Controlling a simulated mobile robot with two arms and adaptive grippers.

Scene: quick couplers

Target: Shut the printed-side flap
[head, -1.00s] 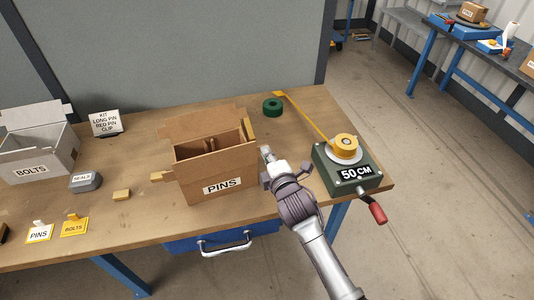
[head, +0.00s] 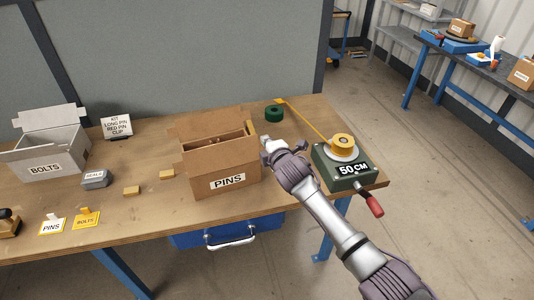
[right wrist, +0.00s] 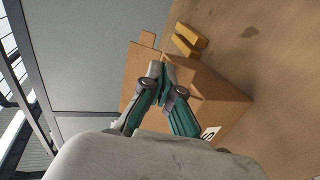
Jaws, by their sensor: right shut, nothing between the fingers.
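The cardboard PINS box (head: 222,183) stands on the bench in the head view, its printed face toward me. Its printed-side flap (head: 218,156) stands up from the front edge, and the opening behind it shows only as a narrow gap. The back flap (head: 208,124) stands up too. My right gripper (head: 266,146) is shut and empty, close beside the box's right end; contact cannot be told. In the right wrist view the shut fingers (right wrist: 159,70) overlap the cardboard box (right wrist: 215,95). My left gripper is not in view.
The green 50 CM tape unit (head: 346,167) stands right of my right gripper, with a yellow strip running back. A green ring (head: 274,113) lies behind.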

